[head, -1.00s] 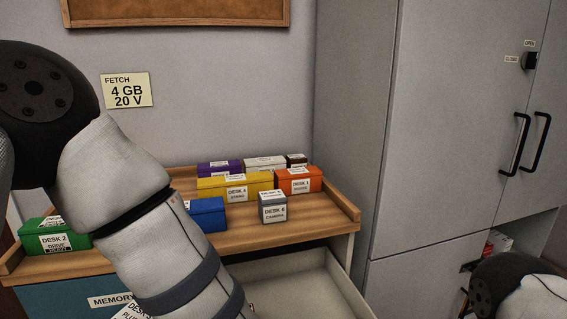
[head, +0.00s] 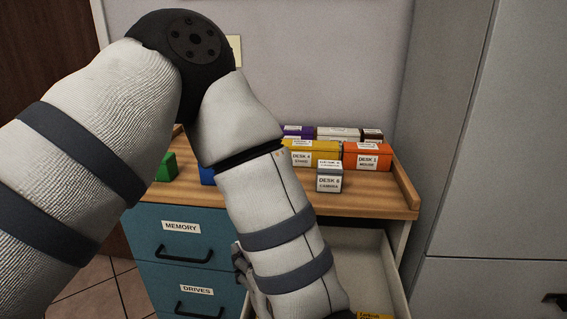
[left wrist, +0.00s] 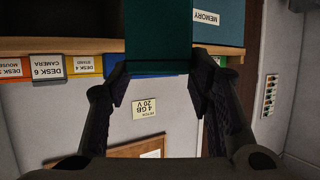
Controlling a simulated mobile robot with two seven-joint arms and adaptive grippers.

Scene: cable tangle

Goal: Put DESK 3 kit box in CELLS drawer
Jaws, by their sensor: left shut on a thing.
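In the left wrist view my left gripper (left wrist: 157,82) is shut on a dark green box (left wrist: 158,38), one finger on each side. No label shows on the faces in view, so I cannot read whether it is DESK 3. In the head view my left arm reaches down over the cabinet, and its forearm hides the held box. An open drawer (head: 362,262) with pale walls stands out below the worktop at the right. Its front label is not visible, so I cannot confirm it is CELLS. My right gripper is not in view.
MEMORY (head: 160,252) and DRIVES (head: 165,290) drawers are shut. A yellow item (head: 373,316) shows in the open drawer. A tall grey cabinet (head: 490,150) stands right.

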